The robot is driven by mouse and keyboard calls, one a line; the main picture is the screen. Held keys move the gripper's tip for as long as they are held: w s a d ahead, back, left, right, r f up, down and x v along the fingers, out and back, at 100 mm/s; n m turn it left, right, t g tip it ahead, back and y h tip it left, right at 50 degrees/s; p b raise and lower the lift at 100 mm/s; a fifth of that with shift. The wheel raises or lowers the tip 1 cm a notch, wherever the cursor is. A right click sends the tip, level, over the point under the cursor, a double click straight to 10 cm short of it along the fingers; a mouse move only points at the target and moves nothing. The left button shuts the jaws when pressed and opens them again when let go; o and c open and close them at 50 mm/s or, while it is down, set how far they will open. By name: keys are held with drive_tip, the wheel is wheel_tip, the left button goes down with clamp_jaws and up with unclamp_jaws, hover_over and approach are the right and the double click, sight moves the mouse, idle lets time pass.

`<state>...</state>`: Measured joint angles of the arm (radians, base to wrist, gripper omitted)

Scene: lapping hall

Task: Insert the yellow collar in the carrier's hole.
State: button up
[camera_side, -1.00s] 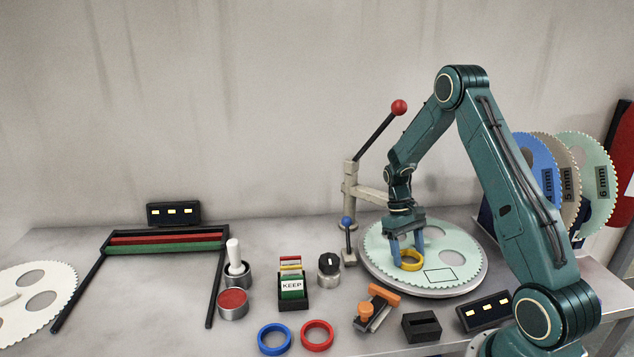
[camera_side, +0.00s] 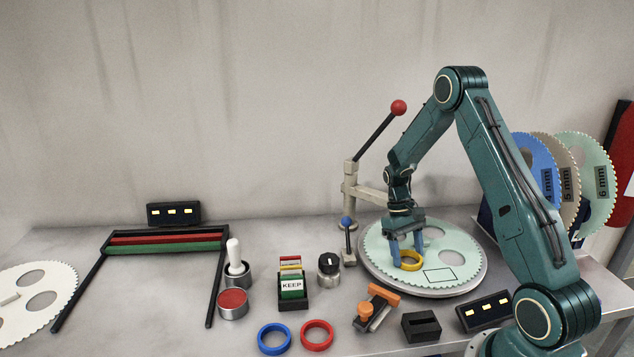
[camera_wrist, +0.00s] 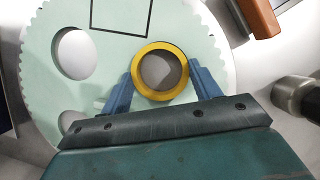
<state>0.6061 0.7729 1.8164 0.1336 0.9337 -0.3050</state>
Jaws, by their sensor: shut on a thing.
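The yellow collar (camera_side: 411,262) is a ring held between the blue fingers of my gripper (camera_side: 406,252). In the wrist view the collar (camera_wrist: 160,44) sits between both fingertips of my gripper (camera_wrist: 163,82), and a grey surface shows through it. The carrier (camera_side: 458,283) is a pale green toothed disc on a round grey plate; it also shows in the wrist view (camera_wrist: 107,68). The collar is at the carrier's near-left part, over or in a hole. I cannot tell whether it is seated. Other holes in the carrier are empty.
A blue ring (camera_side: 274,339) and a red ring (camera_side: 317,335) lie at the front. An orange-handled tool (camera_side: 376,308) and a black slotted block (camera_side: 421,326) stand before the carrier. A post with a red-knobbed lever (camera_side: 378,134) rises behind it.

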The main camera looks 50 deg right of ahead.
drive_tip(key=o, duration=0.9)
drive_tip(key=shift+s+a+f, duration=0.15)
drive_tip(key=shift+f, duration=0.55)
drive_tip(key=shift+r, duration=0.1)
drive_tip(key=shift+o, duration=0.3)
drive_tip(key=shift+r, duration=0.4)
drive_tip(key=v, duration=1.2)
drive_tip(key=shift+w+r, duration=0.2)
drive_tip(key=shift+w, duration=0.05)
